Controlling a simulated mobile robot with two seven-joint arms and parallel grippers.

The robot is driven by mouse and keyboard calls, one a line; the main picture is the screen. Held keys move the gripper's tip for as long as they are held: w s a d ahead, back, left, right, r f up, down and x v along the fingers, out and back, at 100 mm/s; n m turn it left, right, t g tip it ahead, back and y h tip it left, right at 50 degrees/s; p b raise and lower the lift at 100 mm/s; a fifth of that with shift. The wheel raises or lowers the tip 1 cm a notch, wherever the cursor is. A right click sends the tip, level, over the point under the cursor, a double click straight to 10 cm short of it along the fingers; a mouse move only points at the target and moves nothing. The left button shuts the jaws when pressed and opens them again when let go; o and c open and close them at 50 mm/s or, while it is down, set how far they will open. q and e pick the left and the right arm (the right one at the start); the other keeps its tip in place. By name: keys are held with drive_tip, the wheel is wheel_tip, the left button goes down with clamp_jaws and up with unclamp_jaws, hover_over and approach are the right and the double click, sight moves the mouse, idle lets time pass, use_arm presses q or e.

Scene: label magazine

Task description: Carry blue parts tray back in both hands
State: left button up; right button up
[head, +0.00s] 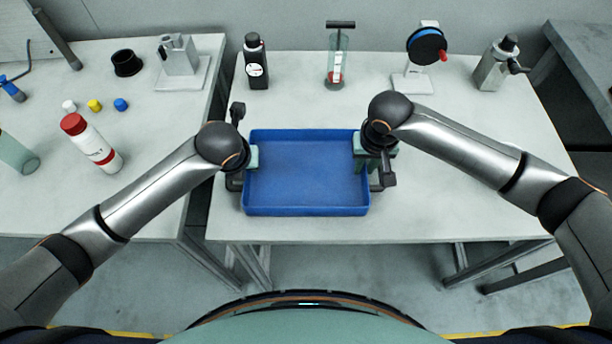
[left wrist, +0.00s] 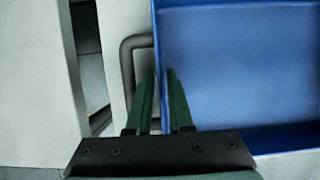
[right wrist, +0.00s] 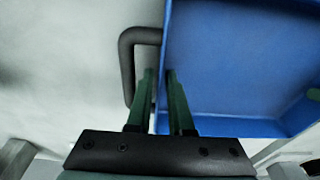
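The blue parts tray (head: 305,211) is an empty, shallow box near the front of the middle table, and looks level. A dark bar handle stands out from each side, at the left in the left wrist view (left wrist: 126,72) and likewise in the right wrist view (right wrist: 126,72). My left gripper (head: 247,158) is at the tray's left wall, its fingers close together on either side of the rim. My right gripper (head: 368,146) sits likewise at the right wall. Both appear shut on the walls. Whether the tray's underside touches the table is hidden.
A black bottle (head: 256,62), a clear cylinder (head: 338,58), a blue reel stand (head: 424,48) and a grey dispenser (head: 494,65) stand along the back. The table (head: 480,215) is clear at front right.

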use_arm(q)
drive_tip(key=shift+o, duration=1)
use_arm(e)
drive_tip(key=shift+o, duration=1)
use_arm(q)
drive_tip(key=v, duration=1.2)
use_arm(e)
wheel_tip(320, 180, up, 12)
drive_tip(key=s, duration=0.1)
drive_tip(key=shift+s, duration=0.4)
